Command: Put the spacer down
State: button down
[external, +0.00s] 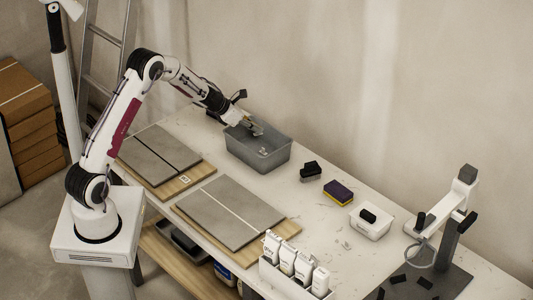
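My gripper (256,129) points down into the grey open bin (273,167) at the back of the table, with its fingertips at about the level of the rim or below it. It is too small to tell whether the fingers are open or shut, or whether a spacer is between them. A small pale piece (263,151), possibly a spacer, shows inside the bin just below the fingers. Another small pale piece (185,179) lies on the left wooden board (172,187), beside the grey tiles. A few tiny pale pieces (344,244) lie on the table at right.
Grey tiles (230,209) lie on a second board (288,229), with a narrow gap between them. A box of tubes (291,276) stands at the front.

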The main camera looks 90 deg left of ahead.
aim_at(255, 134)
jog(key=shift+f, duration=2.05)
jog(key=shift+f, duration=0.6)
jog(key=c, duration=2.3)
grip_release()
jog(key=shift+r, duration=0.15)
jog(key=shift+r, duration=0.4)
jog(key=shift+s+r, duration=0.2)
jog(key=shift+r, duration=0.1)
jog(key=shift+v, duration=5.7)
